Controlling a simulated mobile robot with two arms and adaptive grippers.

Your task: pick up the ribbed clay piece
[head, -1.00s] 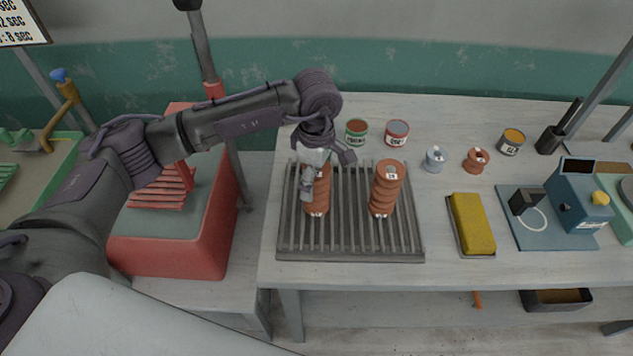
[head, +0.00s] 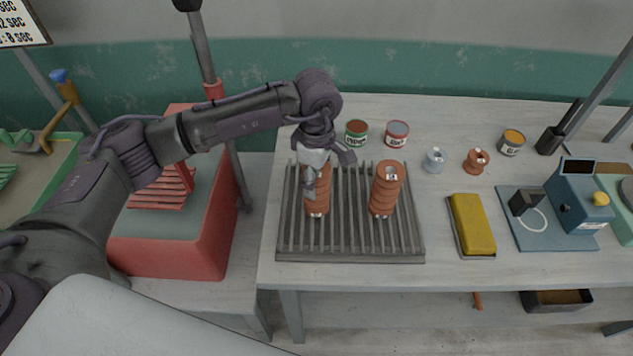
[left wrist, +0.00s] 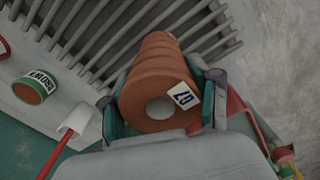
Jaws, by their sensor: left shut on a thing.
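Two ribbed orange-brown clay pieces stand upright on the slatted grey rack (head: 350,254) in the head view. My left gripper (head: 312,178) comes down over the left ribbed clay piece (head: 319,203) and is shut on it, partly hiding it. In the left wrist view this piece (left wrist: 157,82) lies between my two fingers (left wrist: 160,95), with a round hole in its end and a small white label with dark marks. Its foot appears to be at the rack slats. The right ribbed clay piece (head: 384,197) stands a little apart. My right gripper is not in view.
Two labelled cans (head: 356,132) (head: 397,133) stand behind the rack. A yellow block (head: 471,222), small spools (head: 476,160) and a blue device (head: 578,200) are to the right. A red stand (head: 205,245) is on the left. The front table strip is bare.

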